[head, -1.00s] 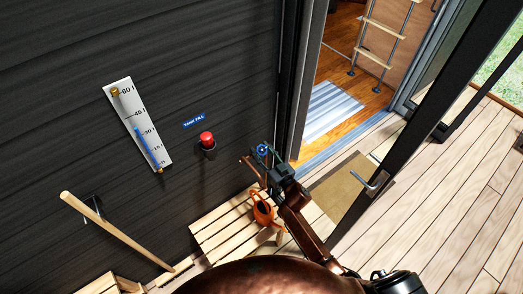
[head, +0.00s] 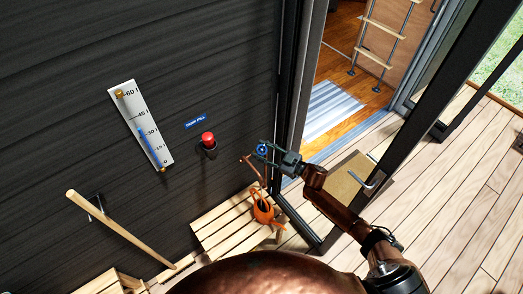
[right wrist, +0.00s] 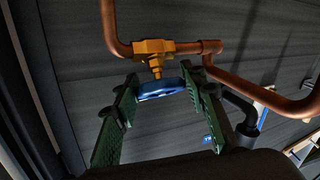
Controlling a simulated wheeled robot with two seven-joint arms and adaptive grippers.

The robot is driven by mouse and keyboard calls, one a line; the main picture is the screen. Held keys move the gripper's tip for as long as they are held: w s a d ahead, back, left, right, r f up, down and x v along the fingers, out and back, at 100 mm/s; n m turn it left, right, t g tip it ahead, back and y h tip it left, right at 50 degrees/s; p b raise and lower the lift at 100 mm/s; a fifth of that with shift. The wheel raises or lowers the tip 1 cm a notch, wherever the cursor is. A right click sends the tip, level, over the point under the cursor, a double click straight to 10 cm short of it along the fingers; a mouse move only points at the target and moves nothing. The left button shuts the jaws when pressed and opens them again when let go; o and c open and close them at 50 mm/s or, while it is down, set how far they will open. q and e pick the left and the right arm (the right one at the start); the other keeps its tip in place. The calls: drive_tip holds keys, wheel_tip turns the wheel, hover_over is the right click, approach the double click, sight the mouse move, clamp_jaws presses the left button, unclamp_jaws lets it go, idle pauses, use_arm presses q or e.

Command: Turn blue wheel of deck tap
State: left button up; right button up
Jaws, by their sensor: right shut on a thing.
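The blue wheel (head: 262,148) of the deck tap stands out from the dark wall, left of the doorway. In the right wrist view the blue wheel (right wrist: 158,90) sits below the brass tap body (right wrist: 153,47), which joins copper pipes (right wrist: 250,85). My right gripper (head: 270,152) reaches the wheel from the right. In the right wrist view its two green-padded fingers stand on either side of the wheel, shut on its rim. My left gripper is not in view.
An orange watering can (head: 262,211) stands on a slatted wooden platform (head: 222,230) below the tap. A red button (head: 208,139), a tank gauge (head: 140,125) and a leaning wooden handle (head: 120,228) are to the left. An open glass door (head: 420,120) is to the right.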

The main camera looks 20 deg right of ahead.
sight(265, 151)
idle(0.4)
drive_tip(key=o, duration=1.2)
drive_tip(key=shift+v, duration=3.8)
